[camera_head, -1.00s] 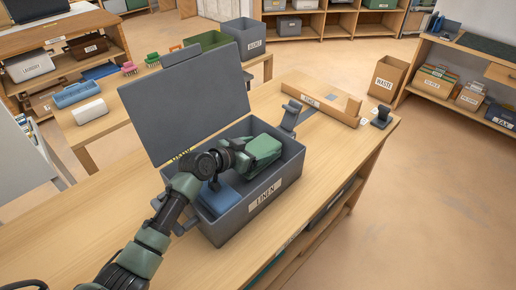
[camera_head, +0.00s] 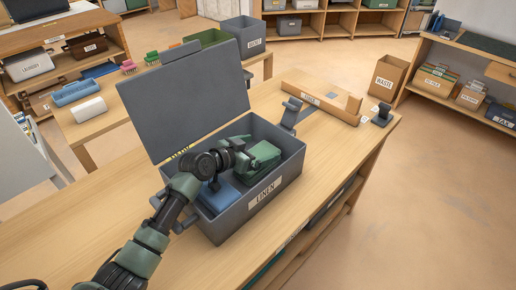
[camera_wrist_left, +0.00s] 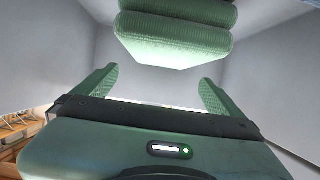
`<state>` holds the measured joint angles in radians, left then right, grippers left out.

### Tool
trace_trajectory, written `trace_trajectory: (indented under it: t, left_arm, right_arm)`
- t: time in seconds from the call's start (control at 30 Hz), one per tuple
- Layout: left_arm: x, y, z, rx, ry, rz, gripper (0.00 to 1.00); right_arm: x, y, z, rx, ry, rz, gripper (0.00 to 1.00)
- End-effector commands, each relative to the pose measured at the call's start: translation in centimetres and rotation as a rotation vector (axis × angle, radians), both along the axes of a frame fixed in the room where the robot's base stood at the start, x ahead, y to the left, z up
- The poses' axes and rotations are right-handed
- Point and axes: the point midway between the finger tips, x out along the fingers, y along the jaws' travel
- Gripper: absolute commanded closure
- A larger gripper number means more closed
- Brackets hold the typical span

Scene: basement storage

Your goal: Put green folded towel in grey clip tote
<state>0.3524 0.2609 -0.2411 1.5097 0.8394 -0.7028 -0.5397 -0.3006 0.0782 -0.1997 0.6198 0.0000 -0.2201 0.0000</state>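The grey clip tote (camera_head: 231,218), labelled LINEN, stands on the wooden table with its lid (camera_head: 188,107) raised. The green folded towel (camera_head: 265,153) is inside the tote, towards its right end. In the left wrist view the towel (camera_wrist_left: 175,35) shows at the top, beyond the fingertips and apart from them. My left gripper (camera_wrist_left: 158,88) is open, its two green fingers spread with nothing between them. In the head view my left gripper (camera_head: 246,160) reaches down into the tote beside the towel. Its fingertips are hard to make out there. My right gripper is not in view.
A blue folded cloth (camera_head: 220,196) lies in the tote's near left part. A wooden tray (camera_head: 322,101) and a small dark object (camera_head: 382,115) stand at the table's far right. The table's left part is clear.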

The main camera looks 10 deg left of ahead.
Motion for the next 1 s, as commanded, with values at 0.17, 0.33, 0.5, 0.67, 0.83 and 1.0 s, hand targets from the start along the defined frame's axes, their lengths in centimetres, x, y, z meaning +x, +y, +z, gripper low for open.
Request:
trace_trajectory:
  t: [0.17,0.33,0.5,0.67,0.83,1.0]
  left_arm:
    - [0.0,0.0,1.0,-0.001,0.002,0.001,0.01]
    - [-1.8,1.2,1.8,0.003,0.0,0.0,0.01]
    - [-4.1,2.6,3.0,0.003,0.0,-0.001,0.01]
    - [-5.5,3.5,3.7,0.002,0.001,0.0,0.01]
    - [-5.9,3.7,4.0,0.0,0.001,-0.001,0.01]
    - [-5.9,3.7,4.0,0.0,0.001,-0.001,0.01]
  right_arm:
    - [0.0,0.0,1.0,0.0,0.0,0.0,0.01]
    - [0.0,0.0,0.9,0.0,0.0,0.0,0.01]
    - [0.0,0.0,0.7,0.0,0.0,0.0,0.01]
    - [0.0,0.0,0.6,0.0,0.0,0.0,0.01]
    - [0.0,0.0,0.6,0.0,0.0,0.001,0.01]
    - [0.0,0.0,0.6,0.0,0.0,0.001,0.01]
